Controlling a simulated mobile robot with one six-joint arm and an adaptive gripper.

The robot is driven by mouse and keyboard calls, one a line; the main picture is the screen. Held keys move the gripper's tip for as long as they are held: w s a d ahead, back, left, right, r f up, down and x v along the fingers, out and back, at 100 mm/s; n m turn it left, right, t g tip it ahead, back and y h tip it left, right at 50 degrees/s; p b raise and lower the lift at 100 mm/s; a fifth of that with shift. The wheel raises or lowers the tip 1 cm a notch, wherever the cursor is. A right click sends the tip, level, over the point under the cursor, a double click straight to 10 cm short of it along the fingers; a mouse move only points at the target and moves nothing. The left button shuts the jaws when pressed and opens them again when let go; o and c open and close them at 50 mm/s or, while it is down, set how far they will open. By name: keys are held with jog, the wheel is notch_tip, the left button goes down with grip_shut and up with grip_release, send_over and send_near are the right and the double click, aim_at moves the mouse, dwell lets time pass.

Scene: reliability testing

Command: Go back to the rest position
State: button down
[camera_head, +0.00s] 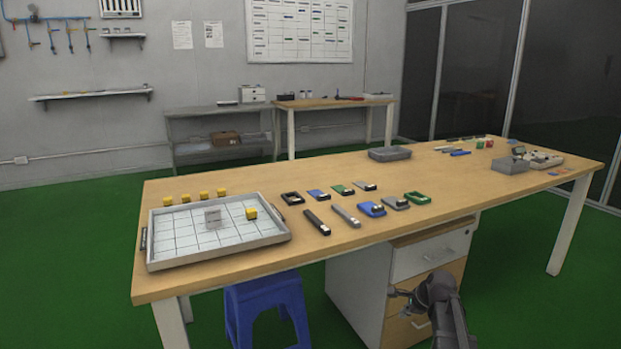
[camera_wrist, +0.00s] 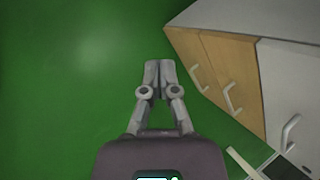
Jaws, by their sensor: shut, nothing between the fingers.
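My gripper (camera_wrist: 158,66) is shut and empty in the wrist view, with its fingertips together over the green floor (camera_wrist: 60,80). In the head view my gripper (camera_head: 396,292) shows at the lower right, low beside the drawer cabinet (camera_head: 350,285) under the table. The fingertips are small there. The wrist view shows the cabinet's drawer fronts and handles (camera_wrist: 233,98) to the right of the gripper, apart from the fingers.
The wooden table (camera_head: 330,170) stands above the cabinet. It bears a grid tray (camera_head: 160,262), yellow cubes (camera_head: 185,198), small parts and a grey bin (camera_head: 390,153). A blue stool (camera_head: 265,300) stands left of the cabinet. Open floor (camera_head: 515,275) lies to the right.

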jog(key=s+a+r+n+g+h+p, duration=0.1)
jog(key=s+a+n+g+h+p, duration=0.1)
jog(key=s+a+n, duration=0.55)
jog(key=s+a+r+n+g+h+p, duration=0.1)
jog(key=s+a+n+g+p, duration=0.15)
jog(key=s+n, duration=0.9)
notch_tip(320, 180, up, 37)
jog(key=p, duration=3.7)
jog(key=shift+a+r+m, duration=0.2)
jog(key=shift+a+m, duration=0.1)
jog(key=shift+a, duration=0.05)
